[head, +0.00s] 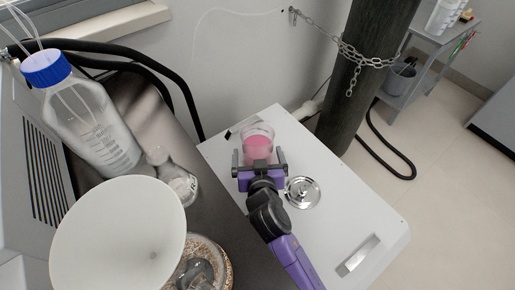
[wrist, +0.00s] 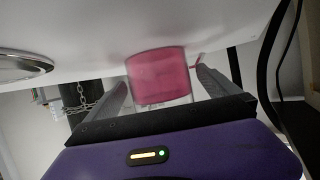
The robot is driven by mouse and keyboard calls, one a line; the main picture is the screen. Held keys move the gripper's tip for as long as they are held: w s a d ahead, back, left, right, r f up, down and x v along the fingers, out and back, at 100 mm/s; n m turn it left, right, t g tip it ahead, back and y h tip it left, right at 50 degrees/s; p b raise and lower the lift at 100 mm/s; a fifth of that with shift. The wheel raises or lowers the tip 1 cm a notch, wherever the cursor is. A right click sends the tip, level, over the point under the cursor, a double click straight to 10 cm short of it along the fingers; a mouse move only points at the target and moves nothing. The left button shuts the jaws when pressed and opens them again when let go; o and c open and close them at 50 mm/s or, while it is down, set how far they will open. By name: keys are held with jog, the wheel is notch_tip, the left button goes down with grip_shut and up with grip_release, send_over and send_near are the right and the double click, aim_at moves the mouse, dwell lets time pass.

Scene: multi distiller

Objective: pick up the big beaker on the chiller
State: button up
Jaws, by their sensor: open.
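The big beaker (head: 258,144) is clear glass with pink liquid in it and stands on the white chiller (head: 340,205), near its back left part. My gripper (head: 260,160) is open, with its two dark fingers pointing toward the beaker from the near side. In the wrist view, which looks upside down, the pink beaker (wrist: 160,76) lies between the two spread fingers (wrist: 163,88), with a gap on each side. The lower part of the beaker is partly hidden by my gripper in the head view.
A round metal fitting (head: 302,192) sits on the chiller right of my gripper. A flask (head: 180,185), a blue-capped bottle (head: 90,125) and a white round bowl-like part (head: 115,240) stand at left. A dark cylinder (head: 365,65) with a chain stands behind. The chiller's right front is mostly clear.

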jog(key=shift+x, duration=0.95)
jog(key=shift+s+d, duration=0.1)
jog(key=c, duration=1.8)
jog(key=shift+c, duration=1.3)
jog(key=shift+r, duration=0.25)
